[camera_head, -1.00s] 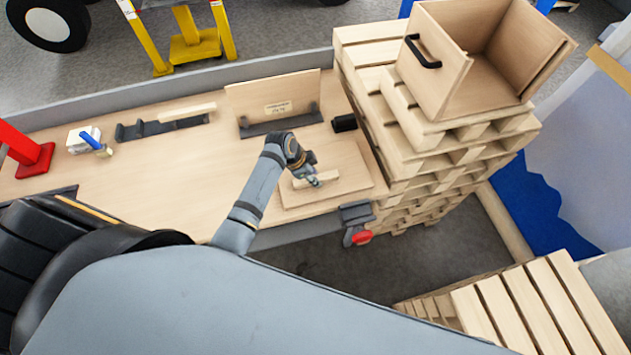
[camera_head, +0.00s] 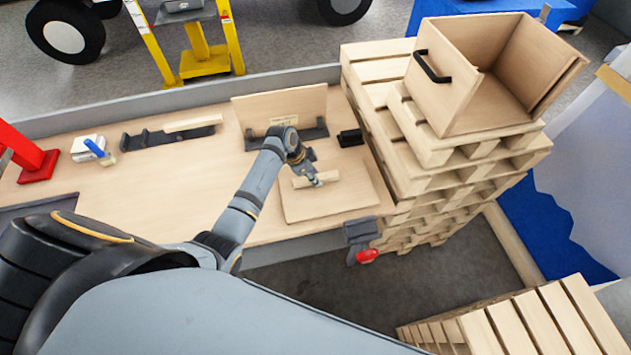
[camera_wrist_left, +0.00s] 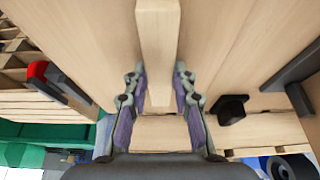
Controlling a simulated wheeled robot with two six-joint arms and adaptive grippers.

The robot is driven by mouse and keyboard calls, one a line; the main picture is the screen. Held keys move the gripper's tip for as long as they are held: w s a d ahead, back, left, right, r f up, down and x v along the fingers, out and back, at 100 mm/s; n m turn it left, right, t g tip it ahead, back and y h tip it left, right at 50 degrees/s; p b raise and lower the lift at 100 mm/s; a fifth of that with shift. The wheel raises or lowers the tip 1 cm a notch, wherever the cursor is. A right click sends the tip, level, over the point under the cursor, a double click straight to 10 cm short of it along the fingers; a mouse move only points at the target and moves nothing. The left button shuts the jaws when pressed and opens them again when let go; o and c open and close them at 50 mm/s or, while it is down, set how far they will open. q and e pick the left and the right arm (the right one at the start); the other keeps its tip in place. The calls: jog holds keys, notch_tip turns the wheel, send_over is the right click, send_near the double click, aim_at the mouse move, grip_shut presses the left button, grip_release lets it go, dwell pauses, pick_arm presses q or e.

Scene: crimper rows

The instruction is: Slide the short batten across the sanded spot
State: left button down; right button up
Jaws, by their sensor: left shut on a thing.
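The short batten (camera_head: 301,182) is a pale wooden strip lying on a flat wooden board (camera_head: 351,199) on the workbench. My left gripper (camera_head: 315,180) is shut on it from above, close to the board's surface. In the left wrist view the batten (camera_wrist_left: 158,45) runs lengthwise between the two fingers of my left gripper (camera_wrist_left: 160,90). I cannot make out the sanded spot on the board; the gripper and batten cover part of it. My right gripper is not in view.
A labelled upright panel (camera_head: 298,104) and a small black block (camera_head: 350,138) stand behind the board. A dark rack (camera_head: 150,140) holds another batten (camera_head: 193,124). A clamp with a red knob (camera_head: 367,256) sits at the front edge. Stacked pallets (camera_head: 410,165) rise close on the right.

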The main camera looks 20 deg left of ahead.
pick_arm(q)
jog(key=shift+w+a+b, duration=0.45)
jog(key=shift+w+a, duration=0.15)
jog(key=shift+w, duration=0.25)
jog(key=c, duration=1)
grip_release()
jog(key=shift+r, duration=0.1)
jog(key=v, duration=1.1)
jog(key=shift+s+a+r, duration=0.1)
jog(key=shift+r, duration=0.3)
